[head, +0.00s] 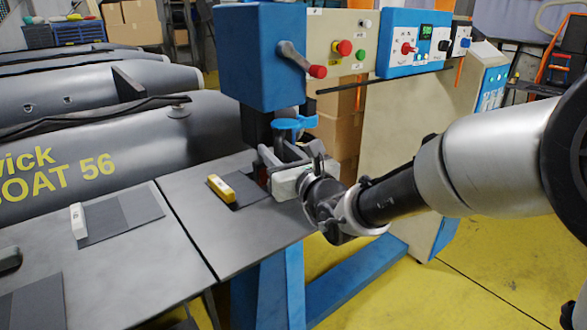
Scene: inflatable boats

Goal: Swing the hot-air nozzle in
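A hot-air welding machine stands at the centre, with a blue head (262,55) and a lever ending in a red knob (317,71). Below the head is a bright blue part (295,122), which may belong to the hot-air nozzle; I cannot tell the nozzle clearly. My gripper (280,155) is just below this blue part, at the machine's edge of the table. Grey finger-like parts and a pale block crowd together there. I cannot tell whether the fingers touch anything or how far apart they are.
The grey table (180,235) bears a yellow-handled tool (221,188), a white block (78,220) and dark fabric pieces. Grey inflatable boats (110,140) lie behind. A control panel (415,45) with knobs is at upper right. Blue machine legs (360,280) stand on the yellow floor.

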